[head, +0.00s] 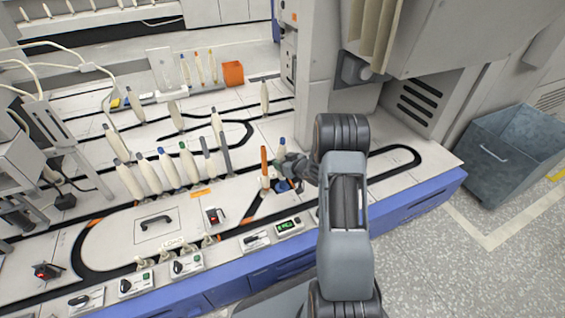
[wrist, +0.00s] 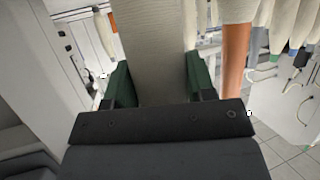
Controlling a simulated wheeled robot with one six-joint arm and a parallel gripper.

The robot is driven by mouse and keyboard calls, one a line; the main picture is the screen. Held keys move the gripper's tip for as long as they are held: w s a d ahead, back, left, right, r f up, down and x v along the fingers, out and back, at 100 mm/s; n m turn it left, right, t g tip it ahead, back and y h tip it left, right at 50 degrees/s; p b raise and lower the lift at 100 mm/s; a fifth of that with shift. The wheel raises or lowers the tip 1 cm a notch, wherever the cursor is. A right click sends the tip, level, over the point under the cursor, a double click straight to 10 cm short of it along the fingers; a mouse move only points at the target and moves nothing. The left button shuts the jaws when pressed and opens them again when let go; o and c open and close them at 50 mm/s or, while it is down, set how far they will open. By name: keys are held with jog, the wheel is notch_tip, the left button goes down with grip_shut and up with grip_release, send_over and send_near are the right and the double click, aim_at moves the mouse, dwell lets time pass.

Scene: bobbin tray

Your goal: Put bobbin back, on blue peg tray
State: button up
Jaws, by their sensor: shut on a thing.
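A pale bobbin with a blue tip (head: 282,146) stands upright in my gripper (head: 285,172). In the wrist view the pale bobbin (wrist: 155,40) fills the space between the green jaw pads, and my gripper (wrist: 158,85) is shut on it. Its lower end is hidden by the jaws in the head view. A small blue piece (head: 291,185) shows just below the gripper; I cannot tell whether it is the blue peg tray or whether the bobbin touches it. An orange bare rod (head: 264,160) stands close to the left, also visible in the wrist view (wrist: 236,55).
Several pale bobbins with coloured tips stand in a row to the left, one of them here (head: 167,168). Black track (head: 405,153) runs around the white deck. A grey machine column (head: 318,75) rises behind the gripper. Control boxes (head: 186,264) line the front edge.

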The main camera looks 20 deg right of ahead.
jog(key=shift+f+b, duration=0.45)
jog(key=shift+f, duration=0.15)
jog(key=o, duration=0.7)
jog(key=shift+r, duration=0.1)
jog(key=shift+p+v, duration=2.8)
jog(key=shift+v, duration=2.7)
jog(key=shift+r, duration=0.1)
